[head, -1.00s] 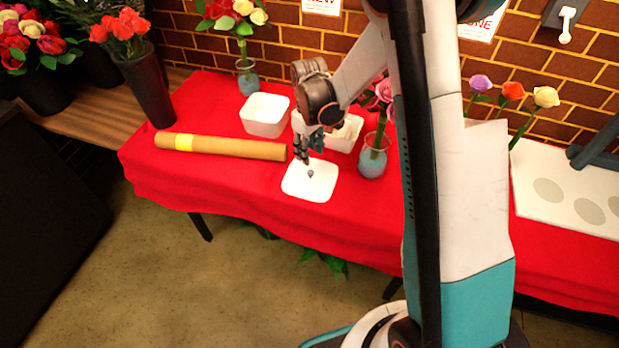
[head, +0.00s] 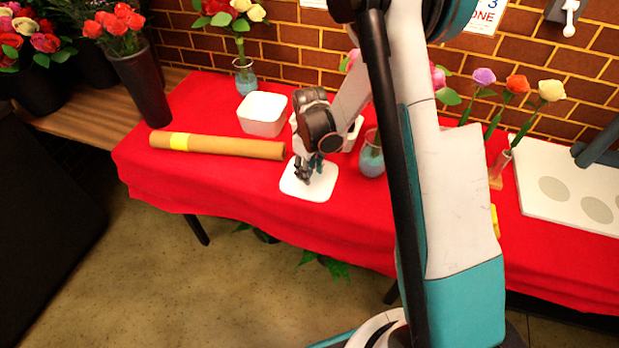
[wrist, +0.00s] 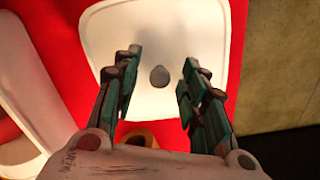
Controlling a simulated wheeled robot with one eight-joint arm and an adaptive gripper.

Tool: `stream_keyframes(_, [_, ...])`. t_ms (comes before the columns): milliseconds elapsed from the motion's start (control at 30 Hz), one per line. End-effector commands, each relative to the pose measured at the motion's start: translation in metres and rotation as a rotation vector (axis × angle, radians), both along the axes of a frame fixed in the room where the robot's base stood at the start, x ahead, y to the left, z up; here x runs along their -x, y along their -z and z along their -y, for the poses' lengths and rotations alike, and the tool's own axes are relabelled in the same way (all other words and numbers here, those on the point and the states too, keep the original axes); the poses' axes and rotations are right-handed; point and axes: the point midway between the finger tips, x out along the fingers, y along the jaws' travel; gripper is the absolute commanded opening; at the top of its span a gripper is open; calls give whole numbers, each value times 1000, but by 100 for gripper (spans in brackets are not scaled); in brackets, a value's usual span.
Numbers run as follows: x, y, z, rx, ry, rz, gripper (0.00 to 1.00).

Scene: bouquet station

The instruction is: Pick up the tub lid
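The tub lid (head: 322,188) is a white rounded square lying flat on the red tablecloth near the table's front edge. In the wrist view the lid (wrist: 205,45) has a small grey knob (wrist: 159,76) at its middle. My gripper (head: 309,178) is over the lid and hides its knob in the head view. In the wrist view my gripper (wrist: 160,75) is open, with one finger on each side of the knob and a gap on both sides. I cannot tell whether the fingertips touch the lid.
A white tub (head: 263,114) stands behind the lid, and another is partly hidden by my arm. A brown paper roll (head: 220,146) lies to the left. A glass vase (head: 371,158) stands close on the right. Bare red cloth (head: 240,185) lies left of the lid.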

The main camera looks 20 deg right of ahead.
Motion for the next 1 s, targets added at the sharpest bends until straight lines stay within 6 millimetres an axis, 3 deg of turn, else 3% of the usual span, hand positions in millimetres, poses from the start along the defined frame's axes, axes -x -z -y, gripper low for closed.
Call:
stream_keyframes(33, [0, 0, 0, 0, 0, 0, 39])
stream_keyframes(200, [0, -1, 0, 0, 0, 0, 1])
stream_keyframes(733, [0, -6, 0, 0, 0, 0, 0])
stream_keyframes(867, [0, -19, 0, 0, 0, 0, 0])
stream_keyframes(1000, [0, -45, 0, 0, 0, 0, 0])
